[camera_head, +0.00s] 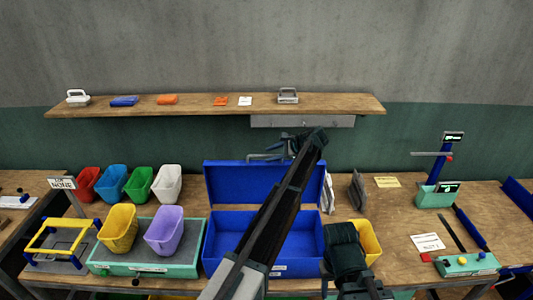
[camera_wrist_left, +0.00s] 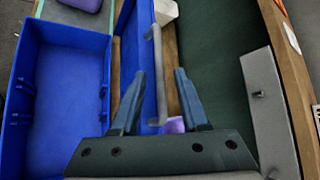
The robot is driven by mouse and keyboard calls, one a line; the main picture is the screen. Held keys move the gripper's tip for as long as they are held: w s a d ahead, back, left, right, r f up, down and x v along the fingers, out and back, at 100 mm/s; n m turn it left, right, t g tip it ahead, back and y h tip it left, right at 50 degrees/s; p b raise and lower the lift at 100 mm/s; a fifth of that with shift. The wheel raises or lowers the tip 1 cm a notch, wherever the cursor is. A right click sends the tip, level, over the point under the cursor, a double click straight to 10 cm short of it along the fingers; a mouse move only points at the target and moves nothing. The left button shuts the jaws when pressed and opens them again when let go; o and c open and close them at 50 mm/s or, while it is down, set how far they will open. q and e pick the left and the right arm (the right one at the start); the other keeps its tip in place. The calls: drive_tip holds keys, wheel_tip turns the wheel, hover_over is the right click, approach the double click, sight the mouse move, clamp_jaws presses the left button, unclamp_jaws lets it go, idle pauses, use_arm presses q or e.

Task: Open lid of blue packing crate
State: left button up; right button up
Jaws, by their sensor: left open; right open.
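The blue packing crate (camera_head: 292,242) stands on the bench, its interior visible. Its blue lid (camera_head: 232,182) is raised, standing roughly upright at the back edge. In the left wrist view the crate's inside (camera_wrist_left: 60,100) lies at left, and the lid (camera_wrist_left: 130,65) is seen nearly edge-on. My left gripper (camera_head: 264,151) is at the lid's top edge and is open. In its wrist view (camera_wrist_left: 160,75), a grey bar handle (camera_wrist_left: 156,45) beside the lid shows between the spread fingers; contact cannot be told. My right gripper (camera_head: 327,280) is low by the crate's right front, partly hidden.
A purple bin (camera_head: 165,231) and yellow bin (camera_head: 118,229) stand left of the crate, with several coloured bins behind. Another yellow bin (camera_head: 369,240) is close at right. A wooden shelf (camera_head: 200,105) runs above the lid. My left arm crosses over the crate.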

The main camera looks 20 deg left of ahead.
use_arm(q)
drive_tip(key=p+v, duration=0.4)
drive_tip(key=v, duration=0.4)
drive_tip(key=shift+d, duration=0.35)
drive_tip(key=shift+r, duration=0.15)
drive_tip(key=s+a+f+n+g+h, duration=0.1)
drive_tip(key=s+a+f+n+h, duration=0.15)
drive_tip(key=s, duration=0.85)
drive_tip(key=s+a+f+n+g+h, duration=0.1)
drive_tip(key=s+a+f+n+h, duration=0.2)
drive_tip(key=s, duration=0.7)
drive_tip(key=s+d+f+n+h, duration=0.2)
drive_tip(key=s+n, duration=0.1)
drive_tip(key=s, duration=0.6)
drive_tip(key=s+d+f+n+h, duration=0.2)
drive_tip(key=s+d+n+h, duration=0.15)
drive_tip(key=s, duration=0.55)
drive_tip(key=s+d+f+m+b, duration=0.1)
drive_tip(key=d+f+b, duration=0.2)
drive_tip(key=f+b, duration=0.5)
drive_tip(key=s+d+f+m+y+b, duration=0.1)
drive_tip(key=d+f+b, duration=0.3)
drive_tip(key=f+b, duration=0.4)
drive_tip(key=s+d+f+m+b, duration=0.2)
drive_tip(key=d+f+b, duration=0.1)
drive_tip(key=f+b, duration=0.5)
drive_tip(key=shift+s+d+g+y+b, duration=0.25)
drive_tip(key=shift+g+y+b, duration=0.05)
drive_tip(key=shift+g+y, duration=0.1)
